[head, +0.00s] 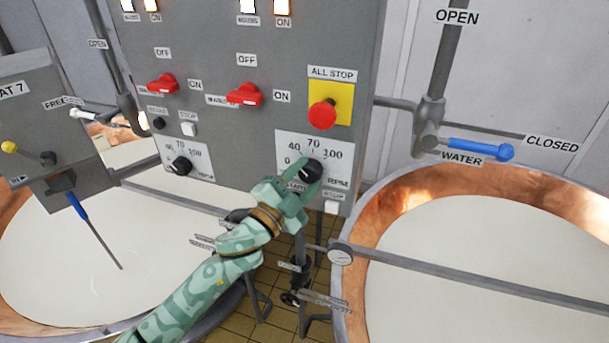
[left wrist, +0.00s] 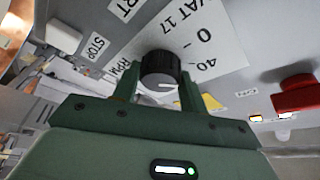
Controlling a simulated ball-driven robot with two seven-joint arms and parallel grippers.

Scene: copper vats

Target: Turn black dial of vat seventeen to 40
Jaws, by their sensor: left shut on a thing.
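The black dial (head: 307,170) sits on a white scale plate on the grey control panel, with 0, 40, 70, 100 and RPM marked around it. In the left wrist view the black dial (left wrist: 160,70) is between my fingers, and VAT 17 is printed on the plate beside it. A white pointer line shows on the dial's face; I cannot tell exactly which mark it points to. My left gripper (head: 308,184) is shut on the dial, and shows in the left wrist view (left wrist: 158,88). My right gripper is not in view.
A red ALL STOP button (head: 322,114) on a yellow plate is above the dial. A red switch (head: 244,95) is up to the left. A second black dial (head: 181,166) is farther left. A blue-handled water valve (head: 480,149) is at right. Copper vats (head: 388,208) with white liquid flank the panel.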

